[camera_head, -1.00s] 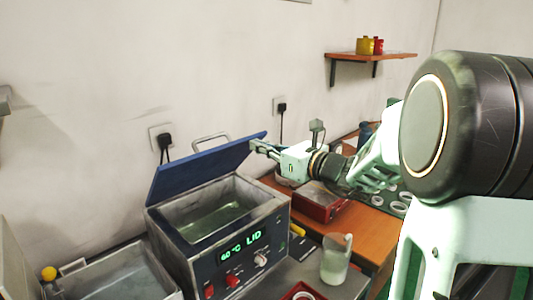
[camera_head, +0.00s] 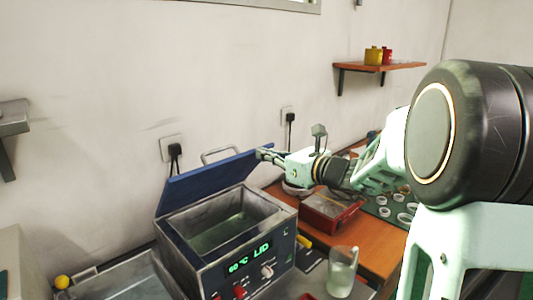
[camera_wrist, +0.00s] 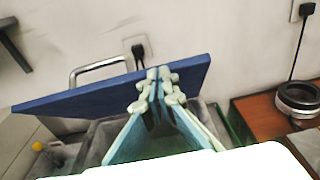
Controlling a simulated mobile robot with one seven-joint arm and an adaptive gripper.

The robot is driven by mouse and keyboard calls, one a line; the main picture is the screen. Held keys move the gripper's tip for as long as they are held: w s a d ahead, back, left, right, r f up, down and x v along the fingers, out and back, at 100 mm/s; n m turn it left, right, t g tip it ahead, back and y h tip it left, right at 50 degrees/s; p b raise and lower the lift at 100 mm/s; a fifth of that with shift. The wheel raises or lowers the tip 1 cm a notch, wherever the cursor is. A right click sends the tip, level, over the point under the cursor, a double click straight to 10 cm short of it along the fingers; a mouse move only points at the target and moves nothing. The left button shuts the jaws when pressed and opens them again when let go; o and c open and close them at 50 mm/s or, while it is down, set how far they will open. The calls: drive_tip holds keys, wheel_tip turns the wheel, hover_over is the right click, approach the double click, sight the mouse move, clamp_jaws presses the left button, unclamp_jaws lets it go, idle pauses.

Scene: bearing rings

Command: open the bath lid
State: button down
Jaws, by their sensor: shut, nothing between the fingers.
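The bath (camera_head: 282,238) is a grey metal box with a lit "60 °C LID" display, and its basin is uncovered. Its blue lid (camera_head: 208,180) stands raised and tilted along the back side. The lid's metal handle (camera_head: 221,150) shows behind its top edge. My gripper (camera_head: 262,153) is at the lid's upper right end in the head view. In the wrist view, my gripper (camera_wrist: 159,76) is shut and empty, its fingertips overlapping the lid (camera_wrist: 85,97) in the picture. I cannot tell whether they touch it. The handle (camera_wrist: 97,68) is left of the fingertips.
A glass beaker (camera_head: 342,272) stands right of the bath. A red tray (camera_head: 328,212) and a mat with several pale rings (camera_head: 384,211) lie on the orange bench. A wall plug (camera_head: 174,150) is behind the lid. A basin (camera_head: 120,280) stands at left.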

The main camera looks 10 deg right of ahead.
sight(254, 149)
drive_tip(key=shift+g+h, duration=0.5)
drive_tip(key=shift+g, duration=0.3)
drive_tip(key=w+r+p, duration=0.1)
drive_tip(key=p, duration=0.1)
drive_tip(key=w+a+r+p, duration=0.1)
drive_tip(key=p, duration=0.2)
drive_tip(key=w+a+r+p, duration=0.1)
drive_tip(key=r+p, duration=0.1)
drive_tip(key=shift+w+a, duration=0.2)
drive_tip(key=shift+a, duration=0.05)
drive_tip(key=w+a+r+p, duration=0.3)
drive_tip(key=w+a, duration=0.2)
drive_tip(key=w, duration=0.3)
drive_tip(key=shift+w+a+r, duration=0.15)
drive_tip(key=shift+w+a, duration=0.15)
drive_tip(key=shift+a, duration=0.05)
